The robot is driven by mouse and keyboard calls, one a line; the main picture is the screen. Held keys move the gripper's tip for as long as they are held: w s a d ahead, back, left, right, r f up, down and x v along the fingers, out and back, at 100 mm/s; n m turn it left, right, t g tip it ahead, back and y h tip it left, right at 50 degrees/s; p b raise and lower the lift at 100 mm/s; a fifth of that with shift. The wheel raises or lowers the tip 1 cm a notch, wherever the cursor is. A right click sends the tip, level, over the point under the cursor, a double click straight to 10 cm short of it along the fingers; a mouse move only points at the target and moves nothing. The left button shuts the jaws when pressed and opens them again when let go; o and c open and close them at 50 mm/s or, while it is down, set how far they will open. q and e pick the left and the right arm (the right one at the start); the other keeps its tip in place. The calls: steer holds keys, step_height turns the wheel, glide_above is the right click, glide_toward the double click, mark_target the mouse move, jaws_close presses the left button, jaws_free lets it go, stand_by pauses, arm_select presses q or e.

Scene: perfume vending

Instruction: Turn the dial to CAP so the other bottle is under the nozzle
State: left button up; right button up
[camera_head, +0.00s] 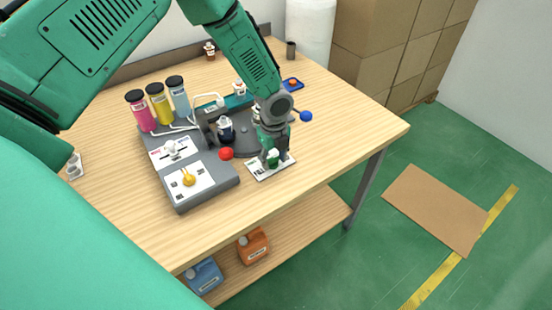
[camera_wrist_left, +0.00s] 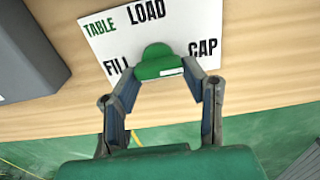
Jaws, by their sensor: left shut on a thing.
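The green dial (camera_wrist_left: 160,62) sits on a white plate (camera_wrist_left: 110,45) printed TABLE, LOAD, FILL and CAP. LOAD is above the dial, FILL to its lower left and CAP to its right in the left wrist view. I cannot tell which word it points at. My left gripper (camera_head: 273,158) is shut on the dial (camera_head: 273,155) at the table's front. A dark bottle with a white top (camera_head: 226,129) stands on the grey turntable (camera_head: 247,145); a second bottle there is largely hidden behind my arm. My right gripper is not in view.
Pink, yellow and blue cylinders (camera_head: 160,103) stand behind. The table's right end is clear.

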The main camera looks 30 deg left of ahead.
mark_target(273, 158)
arm_select(q)
steer(key=shift+w+a+r, duration=0.1)
steer(key=shift+w+a, duration=0.1)
steer(key=shift+a, duration=0.1)
steer(key=o, duration=1.2)
steer(key=shift+c, duration=0.2)
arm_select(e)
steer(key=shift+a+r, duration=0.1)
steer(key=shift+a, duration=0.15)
arm_select(q)
steer(key=shift+a, duration=0.1)
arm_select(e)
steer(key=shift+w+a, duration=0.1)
arm_select(q)
step_height(273, 158, up, 12)
steer(key=shift+a+f, duration=0.15)
steer(key=shift+f, duration=0.05)
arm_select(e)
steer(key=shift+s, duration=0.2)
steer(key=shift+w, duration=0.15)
